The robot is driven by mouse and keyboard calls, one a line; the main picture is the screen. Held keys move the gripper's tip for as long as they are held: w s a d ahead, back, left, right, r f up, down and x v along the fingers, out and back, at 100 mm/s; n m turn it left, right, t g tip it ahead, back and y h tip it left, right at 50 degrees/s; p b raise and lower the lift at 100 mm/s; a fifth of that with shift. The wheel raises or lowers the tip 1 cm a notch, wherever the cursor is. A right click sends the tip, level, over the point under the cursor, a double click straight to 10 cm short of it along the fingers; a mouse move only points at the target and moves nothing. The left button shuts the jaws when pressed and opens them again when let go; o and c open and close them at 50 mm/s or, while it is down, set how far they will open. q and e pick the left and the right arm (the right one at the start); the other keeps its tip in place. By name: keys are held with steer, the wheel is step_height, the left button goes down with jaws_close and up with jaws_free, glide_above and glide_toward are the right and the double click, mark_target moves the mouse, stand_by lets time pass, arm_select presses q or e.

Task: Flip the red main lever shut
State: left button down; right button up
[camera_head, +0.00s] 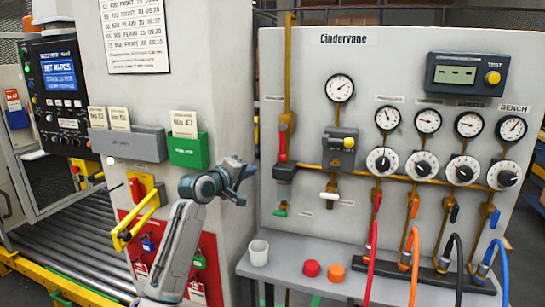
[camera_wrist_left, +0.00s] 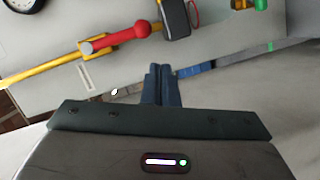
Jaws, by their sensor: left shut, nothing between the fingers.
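The red main lever (camera_head: 283,148) is on the upright yellow pipe at the left side of the grey Cindervane panel, above a dark grey block (camera_head: 285,172). It lies in line with the pipe, its red end downward. In the left wrist view the red lever (camera_wrist_left: 128,32) lies along the pipe, at the upper middle, with a rounded knob. My left gripper (camera_head: 246,172) is in front of the panel's left edge, left of and a little below the lever, and apart from it. Its fingers (camera_wrist_left: 162,72) are closed together and empty. My right gripper is not in view.
Gauges, dials and small coloured valve levers fill the panel to the right. A grey cabinet (camera_head: 230,90) stands behind the left arm.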

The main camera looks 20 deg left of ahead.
mark_target(282, 143)
arm_select(q)
steer(key=w+d+r+p, duration=0.1)
steer(key=w+d+p, duration=0.1)
steer(key=w, duration=0.7)
steer(key=shift+d+r, duration=0.25)
steer(key=shift+d, duration=0.4)
steer(key=shift+d+p, duration=0.1)
steer(key=shift+p, duration=0.25)
